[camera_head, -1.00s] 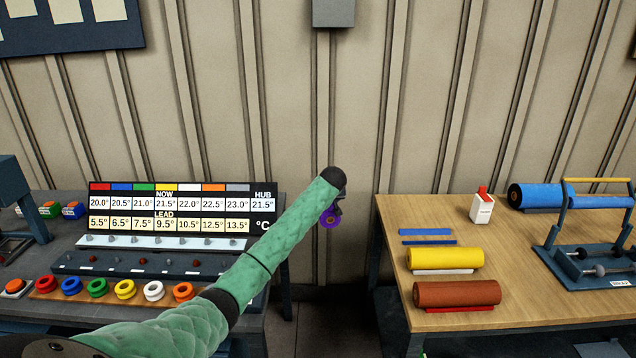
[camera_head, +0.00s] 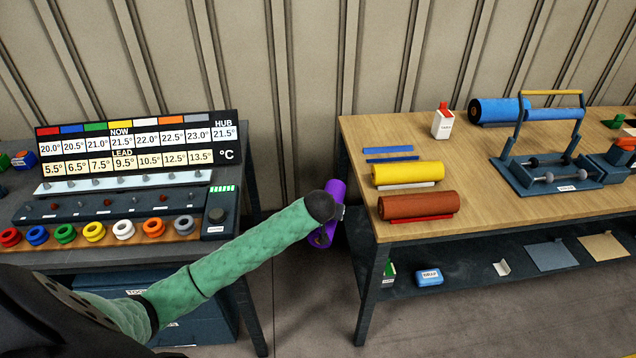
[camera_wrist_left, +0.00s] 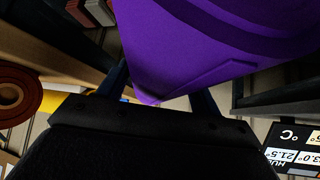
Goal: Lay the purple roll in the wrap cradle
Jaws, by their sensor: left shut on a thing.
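My left gripper (camera_head: 338,212) is shut on the purple roll (camera_head: 334,192) and holds it in the gap between the two tables, just left of the wooden table's front left corner. In the left wrist view the purple roll (camera_wrist_left: 215,40) fills the top middle, close to the camera, between the dark fingers. The wrap cradle (camera_head: 548,172) is a dark blue frame with a yellow handle bar and rollers, standing at the right of the wooden table, well away from the roll. My right gripper is not in view.
On the wooden table (camera_head: 482,205) lie a yellow roll (camera_head: 408,173), a brown roll (camera_head: 418,205) and flat blue strips (camera_head: 388,150). A white carton (camera_head: 442,122) and a blue roll (camera_head: 498,110) stand behind. The left table holds a number board (camera_head: 140,145) and colored rings (camera_head: 94,233).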

